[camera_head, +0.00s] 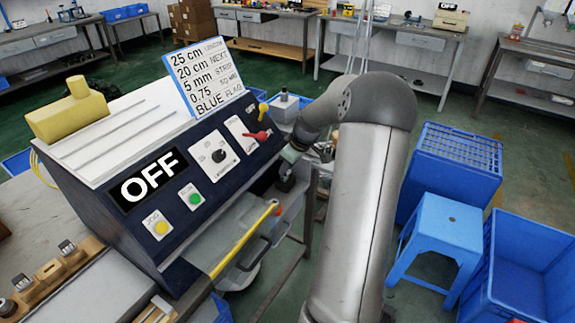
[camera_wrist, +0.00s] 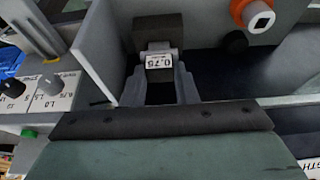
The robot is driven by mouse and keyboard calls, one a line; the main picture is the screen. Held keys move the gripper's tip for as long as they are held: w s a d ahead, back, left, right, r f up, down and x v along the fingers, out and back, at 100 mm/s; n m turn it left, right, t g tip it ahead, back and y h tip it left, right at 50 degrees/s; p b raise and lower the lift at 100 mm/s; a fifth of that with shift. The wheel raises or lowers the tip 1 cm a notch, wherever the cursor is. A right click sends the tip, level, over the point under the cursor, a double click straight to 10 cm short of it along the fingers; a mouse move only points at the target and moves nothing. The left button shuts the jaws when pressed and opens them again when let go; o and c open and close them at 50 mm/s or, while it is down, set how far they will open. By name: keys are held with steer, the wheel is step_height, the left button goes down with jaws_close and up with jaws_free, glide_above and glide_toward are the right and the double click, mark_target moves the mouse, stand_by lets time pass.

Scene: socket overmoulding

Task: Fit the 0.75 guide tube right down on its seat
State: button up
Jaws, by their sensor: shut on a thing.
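The 0.75 guide tube shows in the wrist view as a grey block with a white "0.75" label (camera_wrist: 158,61). My gripper (camera_wrist: 158,88) is shut on it, one grey finger on each side. A dark block (camera_wrist: 152,33) lies directly beyond the label; I cannot tell whether it is part of the tube or of the machine. In the head view my gripper (camera_head: 286,183) is at the right end of the dark blue machine (camera_head: 150,235), small and partly hidden by my arm. The seat is hidden, and I cannot tell how deep the tube sits.
A grey wall (camera_wrist: 98,50) stands left of the fingers. The machine's display reads OFF (camera_head: 148,180). Wooden holders (camera_head: 42,285) with labelled pieces stand at lower left.

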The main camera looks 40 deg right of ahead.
steer(key=shift+f+b, duration=0.35)
steer(key=shift+f, duration=0.15)
steer(key=o, duration=1.1)
steer(key=shift+c, duration=0.2)
steer(key=v, duration=1.7)
steer(key=shift+r+b, duration=0.25)
steer(key=shift+b, duration=0.2)
